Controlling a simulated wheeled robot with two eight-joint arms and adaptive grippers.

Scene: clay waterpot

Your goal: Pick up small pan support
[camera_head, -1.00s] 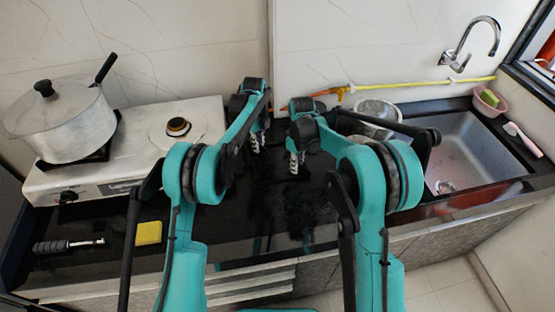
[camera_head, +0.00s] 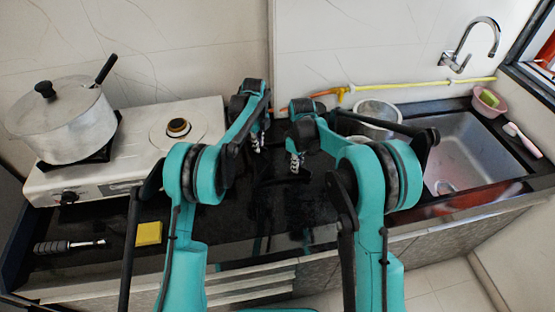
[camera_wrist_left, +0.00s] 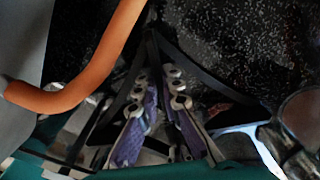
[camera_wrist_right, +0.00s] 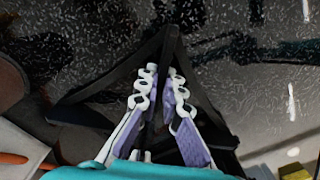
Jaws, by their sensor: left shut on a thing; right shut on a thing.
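The small pan support is a dark, thin-barred metal frame, hard to make out against the black counter in the head view. Its bars (camera_wrist_left: 205,70) meet just beyond the fingertips in the left wrist view, and similar bars (camera_wrist_right: 192,82) fan out in the right wrist view. My left gripper (camera_head: 257,140) is shut on the support at the back of the counter. My right gripper (camera_head: 294,161) is shut on it a little to the right and nearer. The fingers partly hide the bars. I cannot tell whether the support touches the counter.
The white stove (camera_head: 205,120) stands left, with a lidded pot (camera_head: 65,125) on its left burner and a bare right burner (camera_head: 177,127). A steel pot (camera_head: 378,112) and the sink (camera_head: 470,150) are right. A yellow sponge (camera_head: 149,233) lies front left. An orange hose (camera_wrist_left: 100,60) passes near my left gripper.

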